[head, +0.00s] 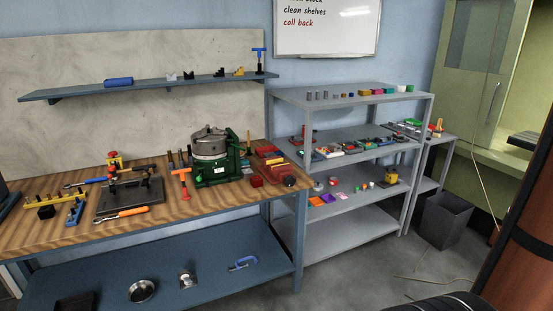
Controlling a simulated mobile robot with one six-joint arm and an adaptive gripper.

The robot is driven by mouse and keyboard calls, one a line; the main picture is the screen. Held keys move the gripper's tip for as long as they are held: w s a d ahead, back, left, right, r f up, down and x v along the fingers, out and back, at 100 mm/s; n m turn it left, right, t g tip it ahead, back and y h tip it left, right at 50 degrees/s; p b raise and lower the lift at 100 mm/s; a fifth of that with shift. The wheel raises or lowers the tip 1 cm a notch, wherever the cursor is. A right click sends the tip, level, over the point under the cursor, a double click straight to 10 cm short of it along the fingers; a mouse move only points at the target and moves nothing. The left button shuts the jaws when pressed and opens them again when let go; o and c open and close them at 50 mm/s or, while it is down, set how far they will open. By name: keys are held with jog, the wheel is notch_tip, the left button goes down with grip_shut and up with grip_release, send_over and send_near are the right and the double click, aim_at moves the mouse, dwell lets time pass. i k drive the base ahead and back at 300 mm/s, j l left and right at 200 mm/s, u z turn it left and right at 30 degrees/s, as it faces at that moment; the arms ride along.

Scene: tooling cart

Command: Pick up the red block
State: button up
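A small red block (256,181) lies on the wooden workbench (220,205), near its front right end. It sits just right of a green machine with a grey drum (210,155) and at the front left of a red vise-like tool (275,164). My gripper is not in view.
The bench's left half holds a dark plate (130,197) and several tools. An orange-handled tool (181,182) stands before the green machine. A wall shelf (150,88) hangs above the bench. A dark bin (447,220) stands on the floor at right.

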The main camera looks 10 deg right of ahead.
aim_at(256, 181)
jog(key=i+j+z, duration=0.2)
jog(key=i+j, duration=0.3)
jog(key=i, duration=0.15)
jog(key=i+j+z, duration=0.2)
jog(key=i+j, duration=0.4)
jog(key=i+j+z, duration=0.15)
jog(key=i+j, duration=0.45)
jog(key=i+j+z, duration=0.2)
jog(key=i+j, duration=0.35)
jog(key=j, duration=0.25)
